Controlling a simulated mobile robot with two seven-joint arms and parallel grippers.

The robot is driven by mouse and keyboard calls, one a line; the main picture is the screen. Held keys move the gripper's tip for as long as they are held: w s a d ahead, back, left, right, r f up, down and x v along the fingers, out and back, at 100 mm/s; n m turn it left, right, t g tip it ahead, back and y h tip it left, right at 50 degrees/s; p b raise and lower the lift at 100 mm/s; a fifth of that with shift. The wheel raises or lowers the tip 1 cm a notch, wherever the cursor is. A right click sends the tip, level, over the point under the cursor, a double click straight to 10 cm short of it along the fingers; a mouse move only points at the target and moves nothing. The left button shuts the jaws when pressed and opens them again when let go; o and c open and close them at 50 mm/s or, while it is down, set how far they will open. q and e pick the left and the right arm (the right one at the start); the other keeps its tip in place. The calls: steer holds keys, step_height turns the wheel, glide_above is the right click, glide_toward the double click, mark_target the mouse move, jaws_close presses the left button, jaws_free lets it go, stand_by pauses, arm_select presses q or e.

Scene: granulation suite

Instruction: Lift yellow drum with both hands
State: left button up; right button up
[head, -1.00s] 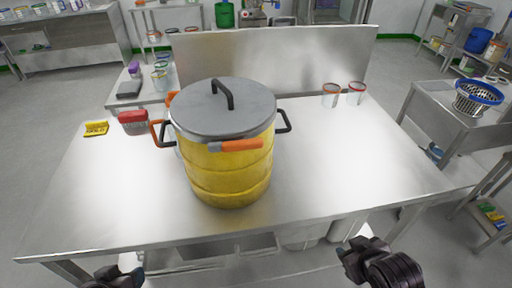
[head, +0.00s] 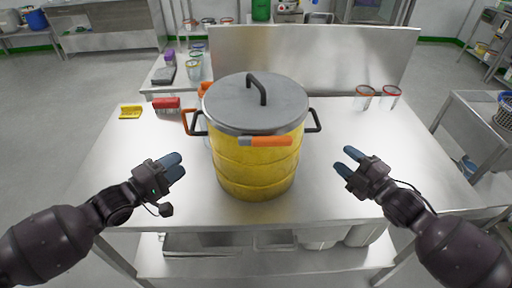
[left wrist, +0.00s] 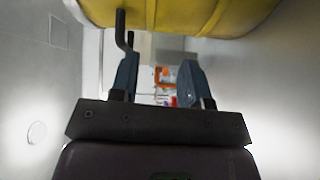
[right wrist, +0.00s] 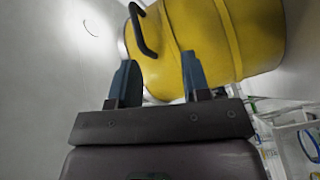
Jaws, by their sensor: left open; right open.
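The yellow drum (head: 256,170) stands upright on the steel table (head: 330,215), with a grey lid (head: 256,103) and a dark handle on each side. My left gripper (head: 178,166) is open and empty, left of the drum and apart from it. My right gripper (head: 343,160) is open and empty, right of the drum and apart from it. The drum also shows in the left wrist view (left wrist: 200,14), with a dark side handle (left wrist: 121,30) near one finger. In the right wrist view the drum (right wrist: 205,45) and its other handle (right wrist: 140,30) lie beyond the fingers.
An orange-handled tool (head: 266,141) shows against the drum's front below the lid. A red-topped item (head: 166,103) and a yellow item (head: 131,112) lie at the table's left. Two clear jars (head: 376,97) stand at the back right. A steel panel rises behind the drum.

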mark_target(193, 122)
arm_select(q)
steer(key=shift+n+t+h, duration=0.3)
steer(key=shift+n+h, duration=0.6)
steer(key=w+a+r, duration=0.1)
steer(key=a, duration=0.1)
steer(key=w+a+r, duration=0.1)
steer(key=a+r, duration=0.1)
steer(key=shift+w+r, duration=0.3)
steer(key=shift+w, duration=0.05)
arm_select(e)
steer(key=r+n+y, duration=0.1)
steer(key=w+n+y, duration=0.1)
steer(key=d+r+n+y, duration=0.1)
steer(key=n, duration=0.1)
steer(key=shift+w+r+g, duration=0.25)
steer(key=shift+r+g, duration=0.05)
steer(key=shift+r, duration=0.05)
arm_select(q)
steer(key=x, duration=1.1)
steer(key=shift+s, duration=0.1)
arm_select(e)
steer(key=x, duration=1)
steer(key=shift+w+a+r, duration=0.1)
steer(key=shift+w+a, duration=0.2)
arm_select(q)
jaws_close()
arm_select(e)
jaws_close()
arm_select(q)
steer(key=shift+f, duration=0.1)
